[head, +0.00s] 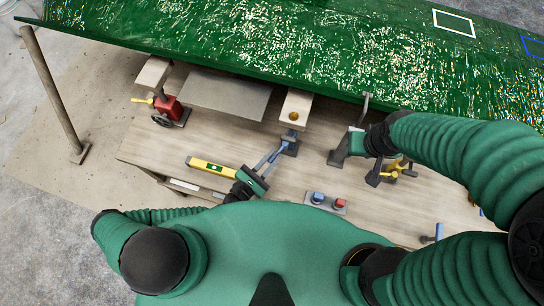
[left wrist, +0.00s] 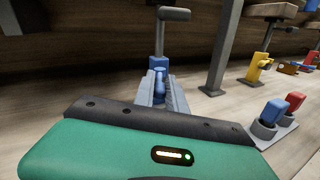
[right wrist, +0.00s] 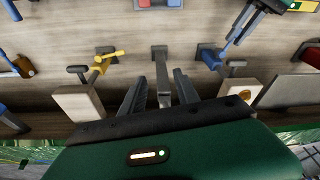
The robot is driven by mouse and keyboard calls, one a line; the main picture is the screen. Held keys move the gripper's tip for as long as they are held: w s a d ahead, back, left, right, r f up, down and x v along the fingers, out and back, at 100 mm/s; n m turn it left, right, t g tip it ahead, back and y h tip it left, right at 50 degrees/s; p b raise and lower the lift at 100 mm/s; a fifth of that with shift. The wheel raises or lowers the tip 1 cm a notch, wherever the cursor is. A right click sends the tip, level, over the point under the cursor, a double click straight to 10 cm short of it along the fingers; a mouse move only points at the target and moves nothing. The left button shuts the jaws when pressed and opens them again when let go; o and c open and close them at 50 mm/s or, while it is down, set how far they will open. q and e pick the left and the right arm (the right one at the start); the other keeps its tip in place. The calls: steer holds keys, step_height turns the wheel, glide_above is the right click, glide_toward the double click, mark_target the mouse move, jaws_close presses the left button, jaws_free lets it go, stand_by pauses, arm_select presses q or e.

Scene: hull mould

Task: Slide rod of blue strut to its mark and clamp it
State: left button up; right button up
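The blue strut (head: 289,142) stands on the bench below a pale wooden block under the green hull mould. A mark on the rod is too small to make out.
A red strut (head: 168,108) stands left and a yellow strut (head: 395,169) right. A yellow level (head: 212,167) lies left of my left gripper. A holder with blue and red pieces (head: 328,202) sits at the front. The green hull mould (head: 250,40) overhangs the bench.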

arm_select(q)
steer(key=o, duration=0.4)
steer(key=shift+c, duration=0.2)
steer(key=b+v, duration=0.2)
steer(key=v, duration=1.5)
steer(key=shift+b, duration=0.4)
steer(key=shift+d, duration=0.1)
